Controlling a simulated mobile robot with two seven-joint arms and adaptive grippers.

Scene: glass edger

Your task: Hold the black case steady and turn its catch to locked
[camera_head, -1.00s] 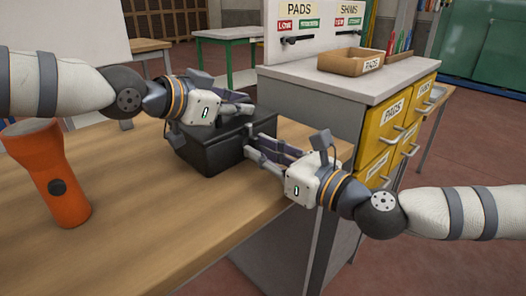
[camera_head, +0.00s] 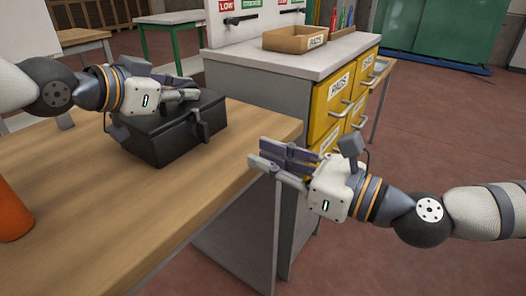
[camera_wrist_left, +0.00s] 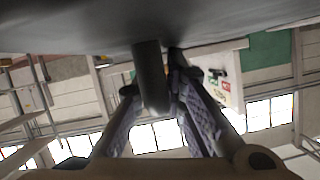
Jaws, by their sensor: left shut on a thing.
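The black case (camera_head: 160,142) stands upright on the wooden table near its far right edge. My left gripper (camera_head: 184,88) is at the top of the case, shut on a dark part of it. In the left wrist view a dark grey post (camera_wrist_left: 151,78) of the case shows between its fingers, under a dark surface. A small dark catch (camera_head: 201,127) seems to sit on the case's front side; how it is turned is too small to tell. My right gripper (camera_head: 257,151) is open and empty, right of the case and apart from it, by the table's edge.
An orange flashlight (camera_head: 12,212) stands at the left edge of the picture. A grey cabinet with yellow drawers (camera_head: 332,92) stands behind my right gripper, with a cardboard tray (camera_head: 294,38) on top.

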